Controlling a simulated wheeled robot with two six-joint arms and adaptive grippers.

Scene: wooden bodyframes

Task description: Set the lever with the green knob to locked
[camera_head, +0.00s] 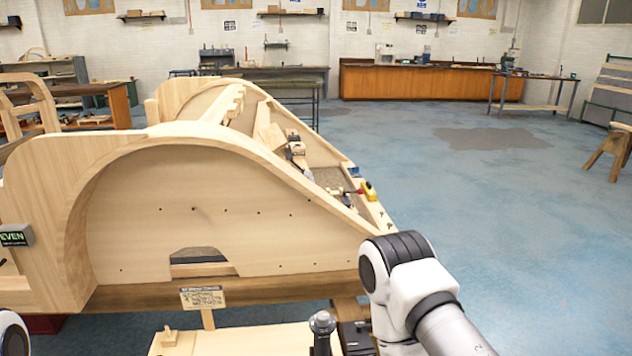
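I cannot make out a lever with a green knob in the head view. A small grey box (16,236) with green lettering "EVEN" sits on the left end of the wooden bodyframe (205,225). A dark upright post with a silver round top (322,322) stands at the bottom centre; I cannot tell what it is. My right arm comes in at the lower right, with its gripper out of sight. Only a bit of my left arm shows at the lower left corner; its gripper is out of sight.
A yellow-handled tool (368,190) lies on the bodyframe's right side. A paper label (202,297) hangs on its lower beam. A pale wooden board (250,340) lies below. Blue floor is open to the right; workbenches line the far wall. A wooden trestle (612,150) stands far right.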

